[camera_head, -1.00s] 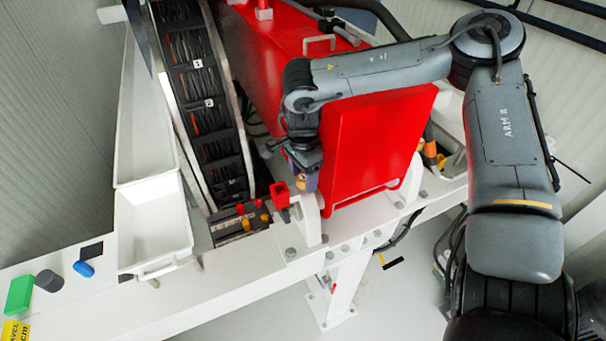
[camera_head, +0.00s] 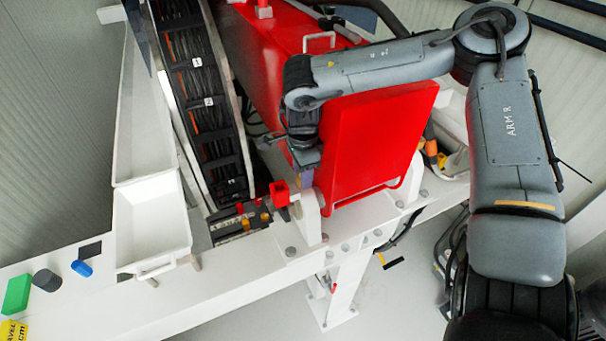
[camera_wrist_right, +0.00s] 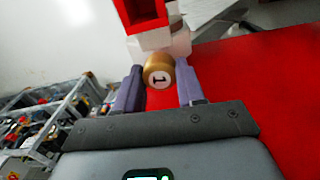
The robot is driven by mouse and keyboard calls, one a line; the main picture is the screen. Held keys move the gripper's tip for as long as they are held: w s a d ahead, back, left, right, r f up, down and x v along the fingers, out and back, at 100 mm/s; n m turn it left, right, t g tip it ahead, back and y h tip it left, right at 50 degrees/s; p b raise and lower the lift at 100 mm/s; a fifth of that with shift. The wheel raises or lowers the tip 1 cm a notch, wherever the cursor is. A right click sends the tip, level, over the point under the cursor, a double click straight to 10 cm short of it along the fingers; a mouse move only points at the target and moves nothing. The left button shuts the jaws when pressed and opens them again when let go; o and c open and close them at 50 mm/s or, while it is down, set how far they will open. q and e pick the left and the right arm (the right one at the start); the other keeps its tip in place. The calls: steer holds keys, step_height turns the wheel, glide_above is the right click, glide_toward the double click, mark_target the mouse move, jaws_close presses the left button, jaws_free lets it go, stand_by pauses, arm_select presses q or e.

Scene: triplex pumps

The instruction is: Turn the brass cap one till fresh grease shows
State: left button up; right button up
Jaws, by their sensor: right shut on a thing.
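The brass cap (camera_wrist_right: 158,76), round and marked with a 1, sits against a white fitting (camera_wrist_right: 160,43) in the right wrist view. My right gripper (camera_wrist_right: 159,88) has one purple-grey finger on each side of it and is shut on it. In the head view my right gripper (camera_head: 306,179) points down beside the left edge of the red panel, and the cap is hard to make out there. A red square piece (camera_head: 279,194) sits just left of the gripper. My left gripper is not in view.
The big red panel (camera_head: 372,145) stands close to the right of my right gripper. A white beam (camera_head: 250,262) runs below it. White bins (camera_head: 152,222) and a cable chain (camera_head: 205,100) lie to the left. Green, grey and blue pieces (camera_head: 17,294) rest on the beam's left end.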

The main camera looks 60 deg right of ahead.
steer(key=m+b, duration=0.1)
steer(key=m, duration=0.3)
steer(key=shift+m+b, duration=0.35)
steer(key=shift+m, duration=1.05)
steer(key=o, duration=1)
steer(key=shift+o, duration=0.2)
step_height(320, 180, up, 9)
steer(key=shift+r, duration=0.95)
